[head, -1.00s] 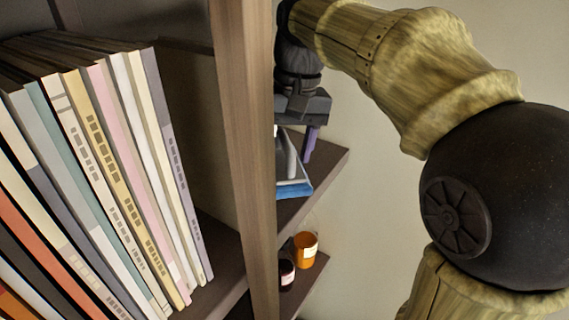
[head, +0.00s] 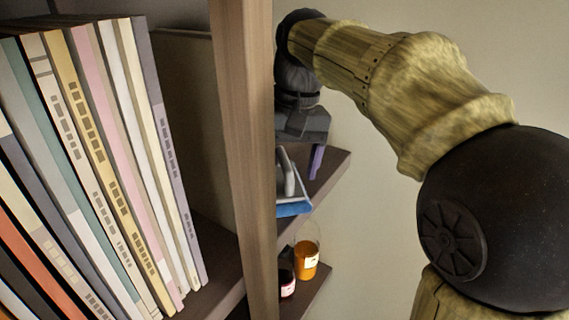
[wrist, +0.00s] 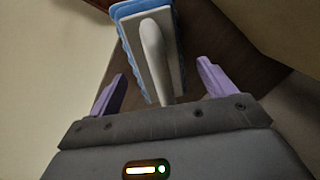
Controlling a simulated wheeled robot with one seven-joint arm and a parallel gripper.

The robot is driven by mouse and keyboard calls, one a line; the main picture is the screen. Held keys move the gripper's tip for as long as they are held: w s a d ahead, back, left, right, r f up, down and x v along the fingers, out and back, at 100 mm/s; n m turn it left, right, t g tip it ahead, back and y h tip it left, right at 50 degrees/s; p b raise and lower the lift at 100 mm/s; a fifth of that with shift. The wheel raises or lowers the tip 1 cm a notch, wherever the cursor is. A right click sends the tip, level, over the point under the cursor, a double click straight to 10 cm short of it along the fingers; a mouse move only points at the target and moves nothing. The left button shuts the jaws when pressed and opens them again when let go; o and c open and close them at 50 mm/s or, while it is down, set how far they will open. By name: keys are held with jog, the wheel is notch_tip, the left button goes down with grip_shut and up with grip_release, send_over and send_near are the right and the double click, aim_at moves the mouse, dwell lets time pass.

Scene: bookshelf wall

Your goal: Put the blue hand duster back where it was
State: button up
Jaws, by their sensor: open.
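The blue hand duster (head: 293,208) rests on a small shelf right of the wooden upright, its grey-white handle standing up toward my gripper. In the wrist view the duster (wrist: 127,10) shows a blue bristle edge and a pale handle (wrist: 155,55) that points down between my fingers. My gripper (wrist: 160,85) is open, with one purple finger on each side of the handle and a gap to both. In the head view one purple finger (head: 317,161) shows above the shelf; the other is hidden. The duster's left end is hidden behind the upright.
The wooden upright (head: 244,150) stands close left of my arm. Several books (head: 110,150) lean on the shelf left of it. The duster's shelf (head: 335,172) has bare room at right. An orange jar (head: 306,260) and a dark jar (head: 287,277) stand on a lower shelf.

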jog(key=shift+r, duration=0.1)
jog(key=shift+w+d+r, duration=0.1)
jog(key=shift+d+r, duration=0.1)
jog(key=shift+r, duration=1)
jog(key=shift+s+d+r, duration=0.1)
jog(key=shift+d+r, duration=0.05)
jog(key=shift+r, duration=1.1)
jog(key=shift+w+d+r, duration=0.1)
jog(key=shift+d+r, duration=0.1)
jog(key=shift+r, duration=1)
